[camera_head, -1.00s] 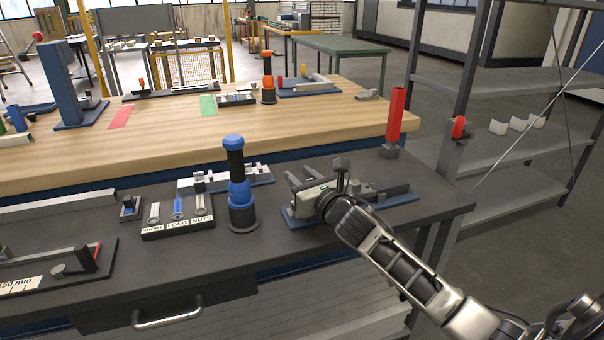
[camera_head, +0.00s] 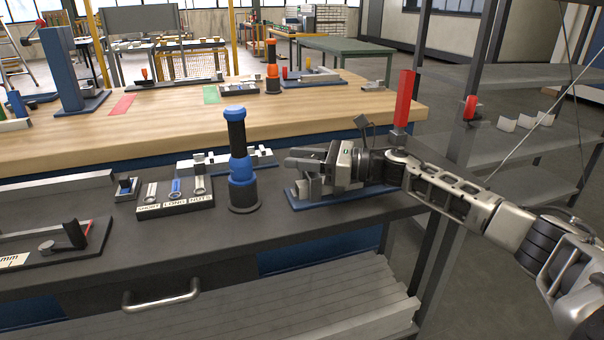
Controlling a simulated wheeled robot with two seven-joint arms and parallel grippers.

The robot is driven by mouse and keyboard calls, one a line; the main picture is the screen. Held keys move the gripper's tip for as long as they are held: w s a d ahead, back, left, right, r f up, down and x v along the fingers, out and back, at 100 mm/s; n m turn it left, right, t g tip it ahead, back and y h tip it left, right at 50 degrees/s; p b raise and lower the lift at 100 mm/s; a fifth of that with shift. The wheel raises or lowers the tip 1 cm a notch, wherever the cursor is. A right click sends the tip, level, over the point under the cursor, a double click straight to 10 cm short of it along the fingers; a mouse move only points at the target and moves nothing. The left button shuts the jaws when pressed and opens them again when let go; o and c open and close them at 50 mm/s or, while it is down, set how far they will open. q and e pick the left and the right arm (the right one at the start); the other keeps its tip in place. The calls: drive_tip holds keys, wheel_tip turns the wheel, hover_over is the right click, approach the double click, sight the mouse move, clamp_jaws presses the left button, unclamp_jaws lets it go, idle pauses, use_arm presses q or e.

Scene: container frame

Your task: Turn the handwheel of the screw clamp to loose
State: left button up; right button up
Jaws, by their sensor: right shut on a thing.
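The screw clamp (camera_head: 304,199) stands on a blue base plate at the right end of the dark bench, with grey metal blocks on it. My right gripper (camera_head: 303,162) lies level over it, coming in from the right, and is shut on a part at the clamp's top. That part appears to be the handwheel, but the fingers cover most of it, so its shape and turn angle cannot be told. The gripper body also hides the clamp's rear. My left gripper is not in view.
A blue and black upright tool (camera_head: 240,165) stands close left of the clamp. A labelled tray (camera_head: 175,208) and a grey rail fixture (camera_head: 226,163) lie further left. A red post (camera_head: 404,100) rises behind my right wrist. The bench front before the clamp is clear.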

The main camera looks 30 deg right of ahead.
use_arm(q)
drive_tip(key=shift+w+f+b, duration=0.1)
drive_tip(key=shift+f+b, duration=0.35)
drive_tip(key=shift+b, duration=0.4)
use_arm(e)
drive_tip(key=shift+s+f+n+g+y, duration=0.1)
drive_tip(key=shift+n+g+y, duration=0.5)
drive_tip(key=shift+g, duration=0.2)
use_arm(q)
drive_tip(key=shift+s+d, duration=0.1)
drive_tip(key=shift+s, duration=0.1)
use_arm(e)
drive_tip(key=shift+a, duration=0.1)
drive_tip(key=o, duration=1)
drive_tip(key=shift+c, duration=0.2)
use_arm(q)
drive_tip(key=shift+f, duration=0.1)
use_arm(e)
drive_tip(key=shift+s, duration=0.1)
